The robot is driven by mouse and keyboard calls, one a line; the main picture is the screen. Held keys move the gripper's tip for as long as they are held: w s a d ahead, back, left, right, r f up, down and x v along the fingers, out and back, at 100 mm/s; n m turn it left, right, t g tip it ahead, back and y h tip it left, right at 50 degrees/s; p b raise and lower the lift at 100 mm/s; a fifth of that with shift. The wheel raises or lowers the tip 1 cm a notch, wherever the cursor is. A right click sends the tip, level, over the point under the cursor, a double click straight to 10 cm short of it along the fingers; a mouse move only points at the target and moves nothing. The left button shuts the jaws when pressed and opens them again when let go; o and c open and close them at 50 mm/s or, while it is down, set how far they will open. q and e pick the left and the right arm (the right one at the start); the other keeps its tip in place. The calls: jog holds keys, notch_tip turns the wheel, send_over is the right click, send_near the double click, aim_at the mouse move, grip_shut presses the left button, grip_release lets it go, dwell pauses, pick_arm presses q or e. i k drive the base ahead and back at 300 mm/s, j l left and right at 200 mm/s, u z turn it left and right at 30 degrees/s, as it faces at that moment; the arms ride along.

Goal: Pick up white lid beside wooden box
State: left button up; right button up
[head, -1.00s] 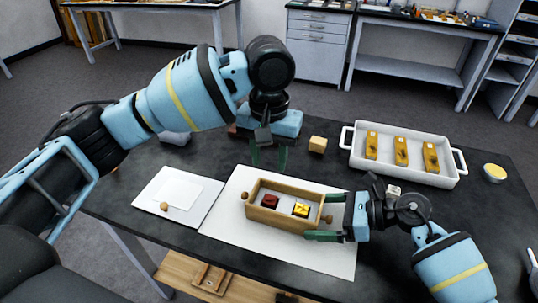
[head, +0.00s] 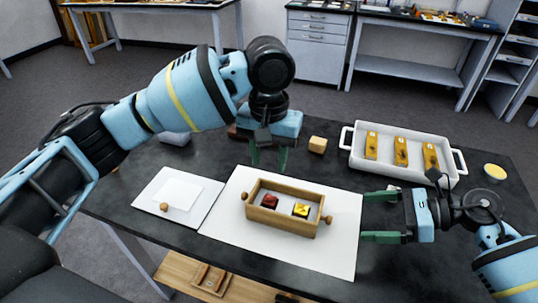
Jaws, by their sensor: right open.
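A flat white lid (head: 148,198) with a small wooden knob (head: 164,206) near its front edge lies left of the wooden box. A smaller white square shows on its top. The open wooden box (head: 283,226) has round knobs at both ends and holds a red block (head: 269,202) and a yellow block (head: 301,210). My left gripper (head: 269,161) points down, open and empty, above and behind the box, to the right of the lid. My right gripper (head: 368,217) is open and empty, right of the box and apart from its right knob.
The box stands on a white board (head: 334,258) on the dark table (head: 450,206). A white tray (head: 400,180) with several yellow pieces stands at the back right. A wooden cube (head: 317,145) and a round yellow-topped item (head: 494,173) lie nearby.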

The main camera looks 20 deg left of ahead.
aim_at(184, 197)
jog(key=k, duration=1)
